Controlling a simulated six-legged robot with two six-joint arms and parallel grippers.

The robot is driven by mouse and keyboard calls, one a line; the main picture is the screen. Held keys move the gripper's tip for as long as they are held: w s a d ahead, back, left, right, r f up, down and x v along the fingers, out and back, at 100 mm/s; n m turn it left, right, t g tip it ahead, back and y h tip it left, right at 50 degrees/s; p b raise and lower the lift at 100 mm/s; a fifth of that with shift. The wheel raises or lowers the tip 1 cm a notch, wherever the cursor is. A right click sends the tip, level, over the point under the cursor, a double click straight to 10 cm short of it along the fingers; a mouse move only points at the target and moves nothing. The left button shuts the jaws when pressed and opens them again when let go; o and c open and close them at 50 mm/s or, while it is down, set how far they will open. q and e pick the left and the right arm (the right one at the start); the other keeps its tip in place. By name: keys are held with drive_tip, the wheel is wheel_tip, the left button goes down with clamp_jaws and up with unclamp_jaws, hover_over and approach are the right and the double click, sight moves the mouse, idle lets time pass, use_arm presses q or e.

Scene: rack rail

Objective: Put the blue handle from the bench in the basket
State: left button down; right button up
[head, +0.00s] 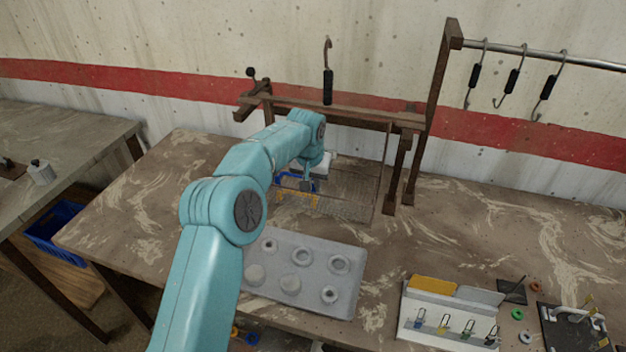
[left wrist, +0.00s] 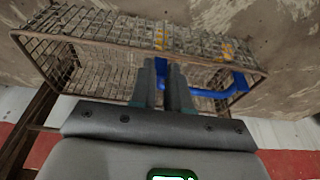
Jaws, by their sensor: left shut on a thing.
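My left gripper (head: 306,184) reaches over the wire basket (head: 352,207) on the bench. It also shows in the left wrist view (left wrist: 168,68), with its fingers close together on the blue handle (left wrist: 212,93). The blue handle is a bent bar that sticks out to the right of the fingers there; part of it is hidden by them. In the head view the blue handle (head: 284,178) shows beside the gripper at the basket's left part. I cannot tell whether it touches the mesh. My right gripper is out of view.
Yellow pieces (head: 290,195) show at the basket. A wooden frame (head: 350,113) stands behind, with a hook (head: 328,85). A grey tray with round recesses (head: 325,258) lies in front. A white key holder (head: 450,312) is at front right. Bare bench lies right of the basket.

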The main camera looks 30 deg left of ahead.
use_arm(q)
drive_tip(key=c, duration=1)
unclamp_jaws()
drive_tip(key=v, duration=1.6)
drive_tip(key=shift+r, duration=0.2)
drive_tip(key=shift+s+f, duration=0.1)
